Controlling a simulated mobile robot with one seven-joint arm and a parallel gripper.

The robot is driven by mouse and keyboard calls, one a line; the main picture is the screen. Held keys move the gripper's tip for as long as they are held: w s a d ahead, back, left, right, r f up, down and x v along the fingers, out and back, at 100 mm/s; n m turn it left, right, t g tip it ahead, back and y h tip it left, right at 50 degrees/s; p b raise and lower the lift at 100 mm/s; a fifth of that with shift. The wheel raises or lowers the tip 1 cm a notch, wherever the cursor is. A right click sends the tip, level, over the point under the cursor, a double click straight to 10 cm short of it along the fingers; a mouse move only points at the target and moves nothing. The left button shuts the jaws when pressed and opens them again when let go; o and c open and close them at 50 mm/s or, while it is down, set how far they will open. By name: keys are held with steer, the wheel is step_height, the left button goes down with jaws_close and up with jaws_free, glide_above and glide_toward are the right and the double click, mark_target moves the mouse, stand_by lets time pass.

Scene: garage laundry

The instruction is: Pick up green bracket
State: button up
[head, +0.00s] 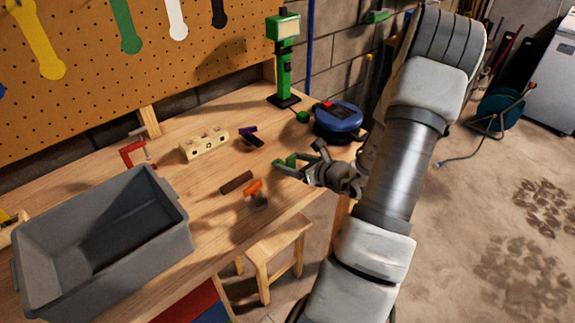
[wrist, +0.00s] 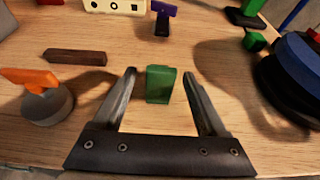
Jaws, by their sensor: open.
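The green bracket (wrist: 160,84) stands on the wooden workbench in the wrist view, between and slightly beyond the two fingertips. My gripper (wrist: 160,80) is open around it, with a gap visible on both sides. In the head view the green bracket (head: 284,163) shows at the fingers of my gripper (head: 288,168), partly hidden by them. My arm reaches in from the right over the bench edge.
A brown bar (wrist: 76,57) and an orange-handled grey object (wrist: 45,100) lie left of the bracket. A round blue-and-black device (wrist: 298,70) is on the right. A purple object (wrist: 163,17) lies beyond. A grey bin (head: 180,232) stands at the bench's left.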

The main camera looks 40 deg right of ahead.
steer(key=shift+w, duration=0.25)
jaws_close()
stand_by(0.5)
